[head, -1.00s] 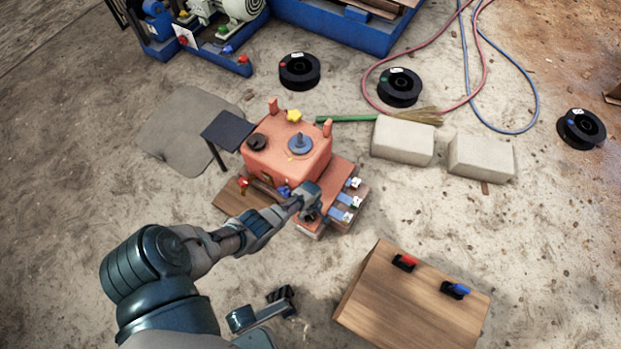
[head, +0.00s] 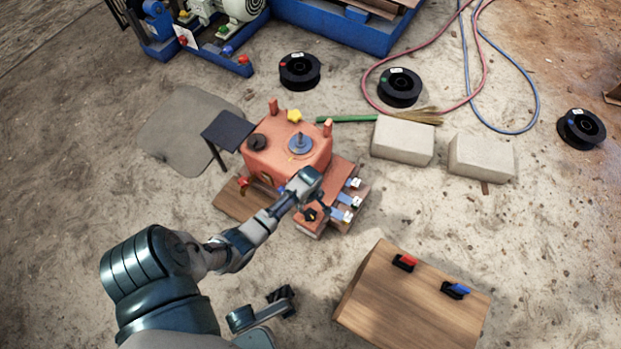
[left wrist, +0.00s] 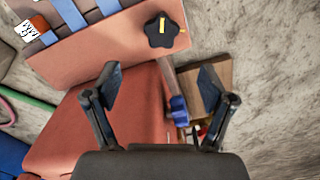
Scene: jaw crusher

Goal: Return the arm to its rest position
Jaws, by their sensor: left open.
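My left gripper (head: 318,206) is over the front ledge of the red crusher (head: 275,165) in the head view. In the left wrist view its two fingers (left wrist: 160,90) are spread wide, with nothing between them. A black star knob (left wrist: 161,30) with a yellow mark sits on the red ledge beyond the fingertips, apart from them. It also shows in the head view beside the gripper (head: 309,214). A blue part (left wrist: 179,111) lies between the fingers in the picture, further off. My left arm reaches in from the lower left. The gripper partly hides the ledge.
Several blue-and-white latches (head: 345,201) line the ledge's right side. A dark plate on a post (head: 227,130) stands left of the crusher. A wooden box (head: 410,305) with red and blue handles is at lower right. Pale blocks (head: 402,140) lie right. Ground at left is clear.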

